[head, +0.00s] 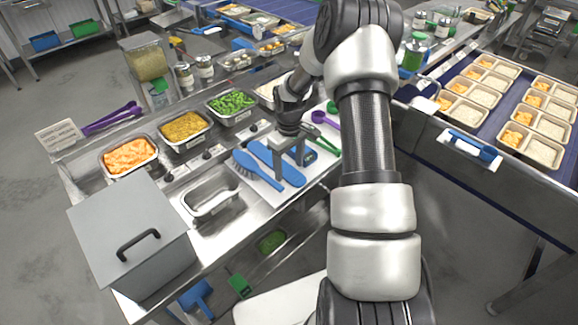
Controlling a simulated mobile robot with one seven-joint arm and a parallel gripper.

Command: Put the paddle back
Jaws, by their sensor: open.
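A blue paddle (289,174) lies on a white board (269,193) on the steel counter, just below my gripper. My gripper (289,168) points down over the board with its jaws open; its fingers cover part of the paddle. I cannot tell whether the fingers touch it. A blue brush (256,169) lies beside the paddle on the left. The rice pan (266,91) is partly hidden behind my arm.
Pans of orange food (129,156), yellow food (184,128) and green beans (232,103) line the counter. A steel pan (209,194) and a grey lidded box (130,240) stand front left. Filled trays (542,150) sit on the blue conveyor at right.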

